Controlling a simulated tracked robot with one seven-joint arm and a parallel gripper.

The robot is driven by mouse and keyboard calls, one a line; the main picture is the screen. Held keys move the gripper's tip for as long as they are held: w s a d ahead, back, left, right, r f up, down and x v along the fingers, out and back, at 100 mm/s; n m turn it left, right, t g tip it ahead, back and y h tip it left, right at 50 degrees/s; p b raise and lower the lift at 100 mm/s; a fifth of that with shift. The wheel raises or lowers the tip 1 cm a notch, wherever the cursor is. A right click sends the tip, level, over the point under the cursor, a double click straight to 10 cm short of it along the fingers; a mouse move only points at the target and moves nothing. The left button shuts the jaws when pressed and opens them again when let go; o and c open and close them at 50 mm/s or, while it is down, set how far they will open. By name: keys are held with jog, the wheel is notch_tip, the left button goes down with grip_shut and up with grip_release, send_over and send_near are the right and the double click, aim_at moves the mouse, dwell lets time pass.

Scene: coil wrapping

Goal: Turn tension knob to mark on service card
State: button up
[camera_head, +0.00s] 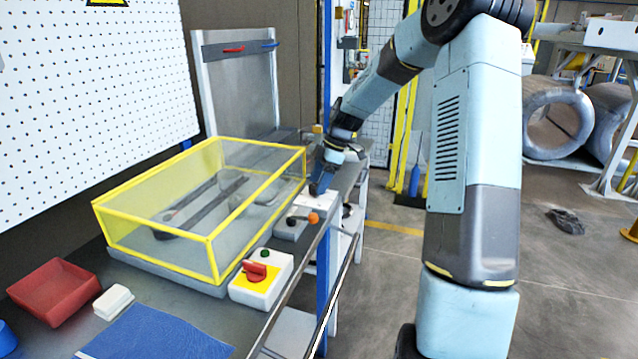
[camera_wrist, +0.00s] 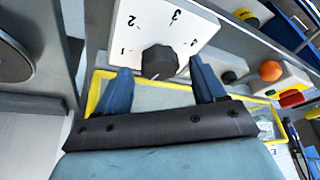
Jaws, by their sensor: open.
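The tension knob (camera_wrist: 160,62) is a dark round knob on a white dial plate (camera_wrist: 190,22) with black numbers and tick marks, among them 1, 2 and 3. My gripper (camera_wrist: 161,72) is open, with one blue finger on each side of the knob in the wrist view. I cannot tell whether the fingers touch it or which mark it points to. In the head view my gripper (camera_head: 321,182) is low over the far right end of the bench, by the white plate (camera_head: 313,201); the knob is hidden there. I cannot make out a service card.
A yellow-framed clear guard (camera_head: 213,245) covers much of the bench. Near its right side are an orange-knobbed lever (camera_head: 313,218) and a box with a red switch (camera_head: 255,271). A red tray (camera_head: 52,292), white block (camera_head: 114,302) and blue cloth (camera_head: 155,337) lie in front.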

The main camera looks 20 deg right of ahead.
jog(key=shift+a+f, duration=0.2)
jog(key=shift+f, duration=0.25)
jog(key=c, duration=1)
